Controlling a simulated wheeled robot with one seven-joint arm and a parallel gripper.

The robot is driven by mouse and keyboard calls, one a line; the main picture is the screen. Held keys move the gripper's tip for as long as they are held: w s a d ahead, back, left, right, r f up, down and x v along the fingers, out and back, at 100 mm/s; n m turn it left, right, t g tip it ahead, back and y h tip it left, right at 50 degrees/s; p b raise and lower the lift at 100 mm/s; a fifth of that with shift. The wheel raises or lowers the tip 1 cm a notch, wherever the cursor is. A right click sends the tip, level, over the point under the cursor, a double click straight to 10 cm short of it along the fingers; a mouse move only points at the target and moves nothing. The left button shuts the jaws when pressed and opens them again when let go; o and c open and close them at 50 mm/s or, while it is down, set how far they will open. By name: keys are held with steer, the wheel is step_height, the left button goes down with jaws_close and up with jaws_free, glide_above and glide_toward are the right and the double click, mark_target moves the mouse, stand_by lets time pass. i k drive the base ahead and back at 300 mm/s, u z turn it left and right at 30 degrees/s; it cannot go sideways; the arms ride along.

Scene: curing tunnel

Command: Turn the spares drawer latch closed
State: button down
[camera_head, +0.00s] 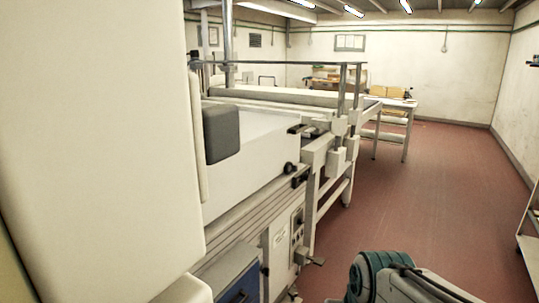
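A blue drawer front (238,284) shows at the bottom edge, low on the side of the long machine. It may be the spares drawer; no label on it can be read. A dark fitting (240,297) sits on its front, cut by the frame's lower edge. I cannot tell whether this is the latch or a handle, nor how it is turned. A teal and grey link of my arm shows at the bottom, right of the machine and apart from the drawer. My gripper is not in view.
The long white machine (255,150) runs away from me, with knobs and brackets jutting from its right side. A large cream panel (100,130) blocks the left. A table (395,102) with boxes stands behind. The red floor (425,190) at right is clear.

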mark_target(266, 270)
steer(key=k, duration=0.6)
steer(key=z, duration=0.55)
steer(key=i, duration=1.55)
steer(key=u, duration=0.7)
